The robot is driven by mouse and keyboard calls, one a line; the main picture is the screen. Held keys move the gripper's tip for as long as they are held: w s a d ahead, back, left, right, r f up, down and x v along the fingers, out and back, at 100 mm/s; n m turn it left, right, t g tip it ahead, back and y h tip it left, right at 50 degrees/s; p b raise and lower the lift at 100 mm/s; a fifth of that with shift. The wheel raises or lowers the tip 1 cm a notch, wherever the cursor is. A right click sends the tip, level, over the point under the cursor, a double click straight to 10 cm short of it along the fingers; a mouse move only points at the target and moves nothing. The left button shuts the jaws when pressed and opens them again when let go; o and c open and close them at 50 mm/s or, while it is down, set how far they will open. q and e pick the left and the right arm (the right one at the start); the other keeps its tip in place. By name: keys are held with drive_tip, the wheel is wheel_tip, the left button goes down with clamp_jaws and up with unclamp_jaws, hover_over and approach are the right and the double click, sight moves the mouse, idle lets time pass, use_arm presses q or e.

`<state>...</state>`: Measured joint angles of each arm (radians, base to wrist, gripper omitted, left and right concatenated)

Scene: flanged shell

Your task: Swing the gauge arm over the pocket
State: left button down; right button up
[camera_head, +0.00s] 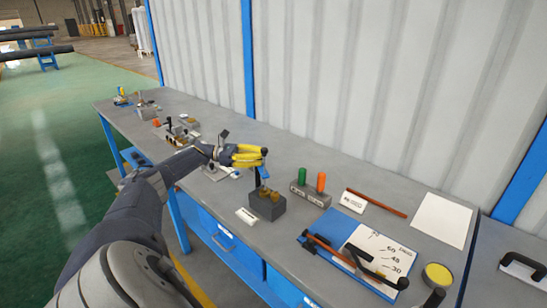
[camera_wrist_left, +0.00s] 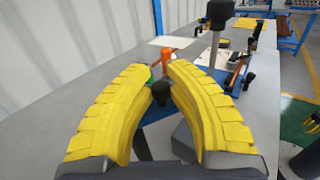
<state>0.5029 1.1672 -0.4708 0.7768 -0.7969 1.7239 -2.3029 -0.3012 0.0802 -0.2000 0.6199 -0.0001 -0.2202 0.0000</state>
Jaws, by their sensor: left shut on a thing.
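My left gripper (camera_head: 264,156) has its yellow fingers closed around a black knob at the top of a short dark post. In the left wrist view the black knob (camera_wrist_left: 161,93) sits between the fingers of the gripper (camera_wrist_left: 166,70). The post stands by a dark grey block (camera_head: 267,207) with brass-coloured round parts in its top; I cannot tell whether these mark the pocket. I cannot clearly make out the gauge arm; the fingers hide part of this area. A grey rod with a black knob (camera_wrist_left: 220,14) rises behind the right finger.
A grey holder (camera_head: 311,194) with a green and an orange peg stands right of the block. Further right are a blue-and-white angle board (camera_head: 368,250), a brown rod (camera_head: 376,204), a white sheet (camera_head: 441,220) and a yellow-topped tin (camera_head: 437,275). Small parts lie farther left on the bench.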

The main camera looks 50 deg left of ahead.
use_arm(q)
drive_tip(key=shift+f, duration=0.1)
idle(0.4)
drive_tip(key=c, duration=1.3)
unclamp_jaws()
drive_tip(key=shift+s+a, duration=0.1)
drive_tip(key=shift+v, duration=3.6)
drive_tip(key=shift+a, duration=0.1)
